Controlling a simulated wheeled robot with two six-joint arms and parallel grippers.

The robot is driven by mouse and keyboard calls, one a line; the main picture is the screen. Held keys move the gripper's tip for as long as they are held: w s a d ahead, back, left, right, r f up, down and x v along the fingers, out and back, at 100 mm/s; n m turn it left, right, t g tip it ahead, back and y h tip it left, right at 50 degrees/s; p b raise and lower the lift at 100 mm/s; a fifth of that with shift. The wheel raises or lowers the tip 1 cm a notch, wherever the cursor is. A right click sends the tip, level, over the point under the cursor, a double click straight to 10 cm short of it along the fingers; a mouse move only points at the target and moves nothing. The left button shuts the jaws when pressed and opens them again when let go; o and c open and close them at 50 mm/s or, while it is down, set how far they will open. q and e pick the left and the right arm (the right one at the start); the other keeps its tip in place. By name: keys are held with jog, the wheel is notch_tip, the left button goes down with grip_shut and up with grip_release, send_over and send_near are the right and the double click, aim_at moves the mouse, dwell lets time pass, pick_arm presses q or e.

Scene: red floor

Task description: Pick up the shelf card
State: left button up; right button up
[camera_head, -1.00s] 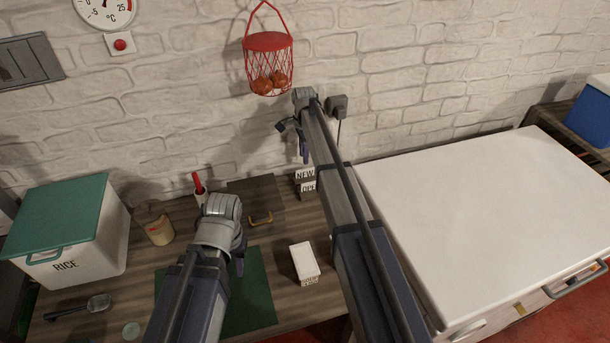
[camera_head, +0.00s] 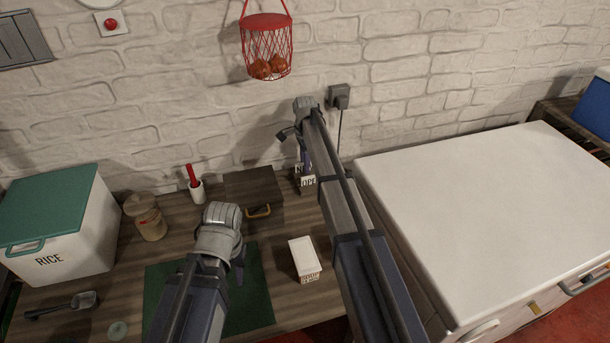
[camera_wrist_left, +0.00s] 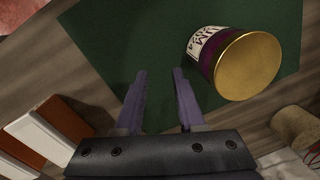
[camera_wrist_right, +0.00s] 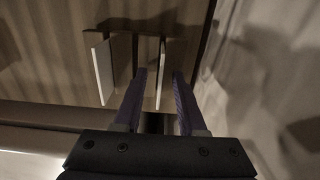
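Two small white lettered cards stand one behind the other at the back of the wooden counter. The front card (camera_head: 308,181) reads like "OPEN"; the rear one is mostly hidden by my right gripper (camera_head: 304,163). In the right wrist view they show nearly edge-on, a left card (camera_wrist_right: 103,72) and a right card (camera_wrist_right: 161,72). My right gripper's fingers are apart, with the right card lined up between their tips; I cannot tell whether they touch it. My left gripper (camera_head: 239,275) is open and empty above the green mat (camera_wrist_left: 120,45).
A jar with a gold lid (camera_wrist_left: 247,65) lies near my left gripper. A white box (camera_head: 304,255) stands right of the mat. A rice bin (camera_head: 70,240), a canister (camera_head: 149,222) and a scoop (camera_head: 70,303) are at left. A white chest (camera_head: 470,210) borders the right.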

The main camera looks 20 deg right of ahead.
jog(key=shift+f, duration=0.3)
jog(key=shift+c, duration=0.3)
grip_shut()
